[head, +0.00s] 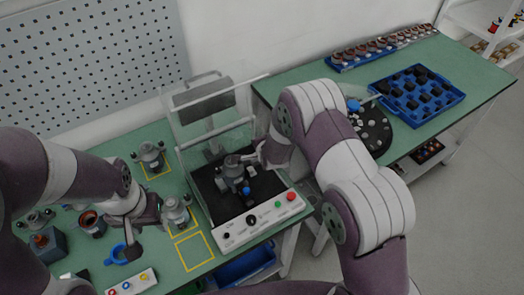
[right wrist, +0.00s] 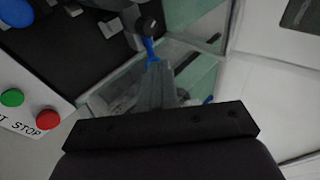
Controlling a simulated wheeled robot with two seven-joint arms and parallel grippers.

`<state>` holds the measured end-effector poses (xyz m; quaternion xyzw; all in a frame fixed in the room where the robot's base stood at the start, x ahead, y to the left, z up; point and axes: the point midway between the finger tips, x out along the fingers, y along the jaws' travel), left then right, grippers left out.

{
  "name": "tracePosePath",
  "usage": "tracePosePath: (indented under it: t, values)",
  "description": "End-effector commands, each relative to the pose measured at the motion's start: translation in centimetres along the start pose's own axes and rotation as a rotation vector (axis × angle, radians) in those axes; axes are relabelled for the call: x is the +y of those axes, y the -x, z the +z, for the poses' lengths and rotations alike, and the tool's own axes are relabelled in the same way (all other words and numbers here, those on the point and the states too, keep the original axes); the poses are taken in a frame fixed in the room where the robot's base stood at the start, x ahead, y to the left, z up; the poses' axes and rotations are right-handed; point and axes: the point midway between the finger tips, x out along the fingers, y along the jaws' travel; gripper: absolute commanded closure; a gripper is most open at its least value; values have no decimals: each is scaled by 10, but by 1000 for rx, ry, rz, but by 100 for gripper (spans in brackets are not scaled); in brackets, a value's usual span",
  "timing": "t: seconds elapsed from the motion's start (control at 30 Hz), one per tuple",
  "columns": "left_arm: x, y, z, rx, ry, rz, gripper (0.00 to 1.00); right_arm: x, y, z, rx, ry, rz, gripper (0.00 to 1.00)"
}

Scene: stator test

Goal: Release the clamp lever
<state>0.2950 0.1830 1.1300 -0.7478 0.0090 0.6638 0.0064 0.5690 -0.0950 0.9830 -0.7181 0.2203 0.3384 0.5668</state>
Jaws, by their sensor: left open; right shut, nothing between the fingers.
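The clamp fixture (head: 233,172) stands on the black floor of the test station, grey with a dark round top. A blue lever-like part (right wrist: 150,48) shows in the right wrist view beside a black knob (right wrist: 147,25); I take it for the clamp lever. My right gripper (head: 254,158) is at the fixture's right side, shut and empty. In the right wrist view its fingertips (right wrist: 157,68) are close to the blue part; I cannot tell whether they touch. My left gripper (head: 133,248) is open over the green table at left, near a blue ring-shaped part (head: 116,256).
The station's clear hood (head: 205,100) is raised behind the fixture. A front panel (head: 255,220) carries green and red buttons. Grey fixtures (head: 177,210) stand near yellow squares. A blue tray (head: 415,95) and a dark round plate (head: 372,128) are on the right table.

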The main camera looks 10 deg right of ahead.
Motion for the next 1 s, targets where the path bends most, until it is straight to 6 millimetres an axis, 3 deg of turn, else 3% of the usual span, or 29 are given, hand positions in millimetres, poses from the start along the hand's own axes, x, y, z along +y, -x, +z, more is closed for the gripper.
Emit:
tracePosePath:
  t: [1.0]
  values:
    - [0,6,-1,0,0,0,52,-10,-1,0,3,17,87,100]
